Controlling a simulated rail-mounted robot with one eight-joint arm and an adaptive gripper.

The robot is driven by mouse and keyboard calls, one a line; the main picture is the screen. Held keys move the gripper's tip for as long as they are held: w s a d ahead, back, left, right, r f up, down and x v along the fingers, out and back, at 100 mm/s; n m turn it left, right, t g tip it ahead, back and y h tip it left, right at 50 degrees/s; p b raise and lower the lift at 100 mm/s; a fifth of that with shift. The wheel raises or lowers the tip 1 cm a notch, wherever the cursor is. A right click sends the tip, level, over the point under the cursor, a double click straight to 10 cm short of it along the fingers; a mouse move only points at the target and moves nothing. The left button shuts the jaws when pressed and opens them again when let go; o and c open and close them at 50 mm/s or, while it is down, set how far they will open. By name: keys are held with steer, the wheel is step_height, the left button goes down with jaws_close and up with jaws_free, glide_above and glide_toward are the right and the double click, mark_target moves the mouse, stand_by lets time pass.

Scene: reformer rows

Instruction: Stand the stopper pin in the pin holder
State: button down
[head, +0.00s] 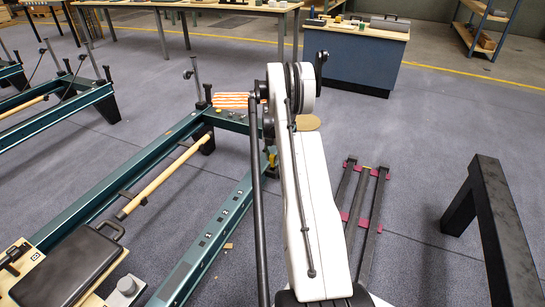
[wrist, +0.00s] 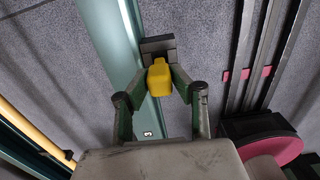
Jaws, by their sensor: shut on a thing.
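My gripper (wrist: 157,80) is shut on a yellow piece in the wrist view, which looks like the head of the stopper pin (wrist: 158,78). The pin's shaft is hidden from this angle. A dark grey block (wrist: 158,44) shows just beyond the yellow head, beside the teal rail; it may be the pin holder, but I cannot tell for sure. I cannot tell whether pin and block touch. In the head view a small yellow spot (head: 272,158) shows beside my arm at the rail's far end; my arm hides most of my gripper.
The teal reformer rail (head: 222,225) with numbered marks runs beside my arm. A wooden bar (head: 165,180) and black padded carriage (head: 68,265) lie left. Dark rails with pink pieces (head: 367,215) lie on the floor right, near a black frame (head: 490,215). A blue cabinet (head: 355,60) stands behind.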

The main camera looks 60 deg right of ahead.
mark_target(272, 163)
steer(key=shift+f, duration=2.05)
steer(key=c, duration=1.4)
jaws_free()
step_height(272, 163, up, 12)
